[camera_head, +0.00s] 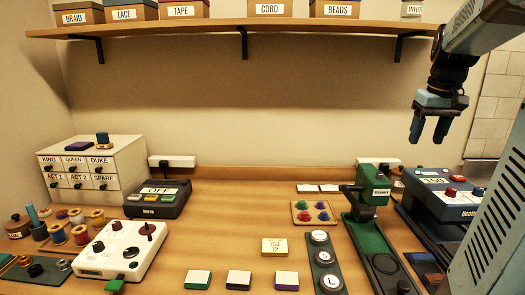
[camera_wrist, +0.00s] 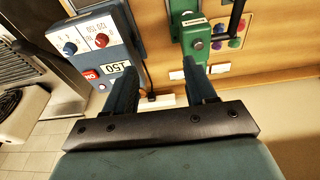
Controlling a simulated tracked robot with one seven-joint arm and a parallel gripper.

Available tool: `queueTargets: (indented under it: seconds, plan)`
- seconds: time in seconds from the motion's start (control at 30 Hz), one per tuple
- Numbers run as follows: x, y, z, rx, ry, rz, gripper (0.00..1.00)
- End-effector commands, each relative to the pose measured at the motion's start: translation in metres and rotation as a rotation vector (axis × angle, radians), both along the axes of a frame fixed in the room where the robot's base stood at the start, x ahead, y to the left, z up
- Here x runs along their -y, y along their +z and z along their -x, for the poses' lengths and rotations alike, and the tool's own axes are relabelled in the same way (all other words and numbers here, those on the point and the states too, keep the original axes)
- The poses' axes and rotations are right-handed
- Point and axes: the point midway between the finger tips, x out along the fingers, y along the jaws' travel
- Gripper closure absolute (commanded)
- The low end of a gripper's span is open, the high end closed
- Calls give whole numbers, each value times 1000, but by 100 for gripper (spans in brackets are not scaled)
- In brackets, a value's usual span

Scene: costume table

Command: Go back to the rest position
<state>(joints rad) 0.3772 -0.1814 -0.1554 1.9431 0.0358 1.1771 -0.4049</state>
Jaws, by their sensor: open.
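My gripper (camera_head: 431,130) hangs at the upper right in the head view, fingers pointing down, high above the table near the back. It is open, with nothing between its fingers. In the wrist view, my gripper's two blue fingers (camera_wrist: 164,88) are apart and empty. Below it are the green press (camera_head: 372,190) and the blue heat press (camera_head: 445,195). In the wrist view the green press (camera_wrist: 194,38) lies beyond the right finger and the blue heat press (camera_wrist: 97,45) beyond the left finger.
The wooden table (camera_head: 225,225) holds a drawer cabinet (camera_head: 120,165), a dark device reading OFF (camera_head: 158,198), a white control box (camera_head: 122,250), thread spools and a tray of coloured pieces (camera_head: 315,212). A shelf (camera_head: 215,27) with labelled boxes runs along the wall. Air left of my gripper is clear.

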Motion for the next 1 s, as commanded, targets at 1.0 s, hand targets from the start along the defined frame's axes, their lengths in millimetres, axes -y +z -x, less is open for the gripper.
queueTargets:
  seconds: [1.0]
  plan:
    - [-221, -78, 145, 284, 143, 0, 44]
